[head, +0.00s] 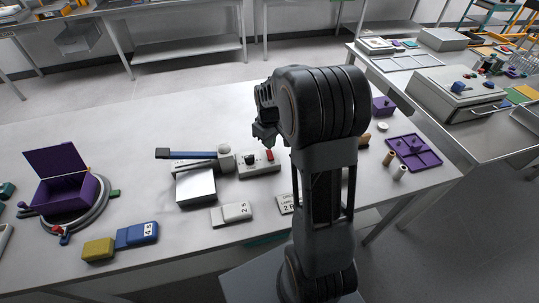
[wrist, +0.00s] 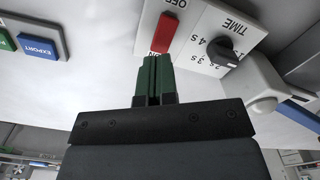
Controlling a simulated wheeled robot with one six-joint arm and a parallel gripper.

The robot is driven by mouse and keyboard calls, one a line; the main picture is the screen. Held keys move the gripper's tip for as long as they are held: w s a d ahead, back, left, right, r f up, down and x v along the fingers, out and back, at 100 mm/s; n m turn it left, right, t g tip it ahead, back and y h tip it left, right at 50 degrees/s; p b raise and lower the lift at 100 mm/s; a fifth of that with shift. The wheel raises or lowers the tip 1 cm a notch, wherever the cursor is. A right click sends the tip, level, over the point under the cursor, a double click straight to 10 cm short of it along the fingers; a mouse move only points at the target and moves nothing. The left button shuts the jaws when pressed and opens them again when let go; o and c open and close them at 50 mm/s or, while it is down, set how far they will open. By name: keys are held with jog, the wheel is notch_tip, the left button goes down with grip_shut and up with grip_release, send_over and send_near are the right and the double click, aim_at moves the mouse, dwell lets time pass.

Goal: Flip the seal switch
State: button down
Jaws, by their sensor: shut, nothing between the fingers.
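A red rocker switch (wrist: 167,33) sits on a light grey control panel (wrist: 205,20) in the wrist view, between the labels OFF and ON. It also shows in the head view (head: 270,155), on the box of the sealer. My gripper (wrist: 153,60) has its green fingers shut together with nothing between them. The fingertips are at the ON end of the switch; I cannot tell whether they touch it. In the head view my gripper (head: 264,136) is above and behind the box, partly hidden by my arm. Which way the rocker is tipped is unclear.
A black TIME knob (wrist: 222,50) is beside the switch. The sealer's blue-handled arm (head: 187,154) extends left of the box. A blue EXPORT button (wrist: 38,46) is at the wrist view's left. An open purple box (head: 62,192) stands at the table's left, and a purple tray (head: 413,152) at right.

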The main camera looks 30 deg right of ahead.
aim_at(269, 151)
jog(key=shift+f+b, duration=1.05)
jog(key=shift+f, duration=0.35)
dwell(0.6)
jog(key=shift+r, duration=0.1)
jog(key=shift+r+p, duration=2.75)
jog(key=shift+r, duration=0.7)
